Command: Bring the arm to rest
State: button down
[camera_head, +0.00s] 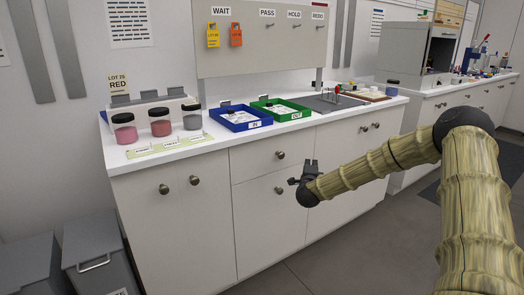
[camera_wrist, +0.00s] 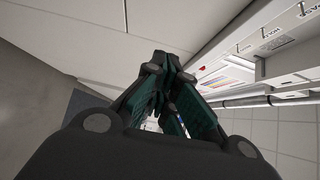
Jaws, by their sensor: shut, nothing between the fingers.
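My arm, with a tan, ribbed, bamboo-like surface, reaches in from the right of the head view. It bends at a dark joint and slopes down to the left. My gripper (camera_head: 309,168) is in front of the white cabinet doors, below the counter edge and apart from the counter. It is shut and empty. In the wrist view my gripper (camera_wrist: 168,70) shows its dark green fingers drawn together, with nothing held between them.
The white counter (camera_head: 205,150) holds three pigment jars (camera_head: 160,124), a blue tray (camera_head: 240,118) and a green tray (camera_head: 282,109). Tags hang on a board (camera_head: 262,45) behind. Grey bins (camera_head: 92,252) stand at lower left. The floor (camera_head: 345,255) before the cabinets is clear.

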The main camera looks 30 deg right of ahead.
jog(key=shift+a, duration=0.1)
jog(key=s+a+f+n+y, duration=0.2)
jog(key=a+f+n+y, duration=0.25)
jog(key=a+f, duration=0.6)
jog(key=s+a+f+n+y, duration=0.1)
jog(key=a+f+n+y, duration=0.2)
jog(key=a+f+n, duration=0.75)
jog(key=s+a+f+n+g+y, duration=0.25)
jog(key=s+a+f, duration=0.35)
jog(key=s+a, duration=0.35)
jog(key=s+a+f+n+g+y, duration=0.1)
jog(key=s+a+f+g+y, duration=0.15)
jog(key=s+a+f, duration=0.6)
jog(key=s+a+f+n+g, duration=0.1)
jog(key=s+a+n+g, duration=0.2)
jog(key=s, duration=0.7)
jog(key=s+a+f+n+g, duration=0.2)
jog(key=s, duration=0.8)
jog(key=s+a+f+n+g, duration=0.1)
jog(key=s+a+n+g, duration=0.2)
jog(key=s, duration=0.8)
notch_tip(320, 180, up, 20)
jog(key=p, duration=1.9)
jog(key=shift+f, duration=0.25)
jog(key=shift+a, duration=0.1)
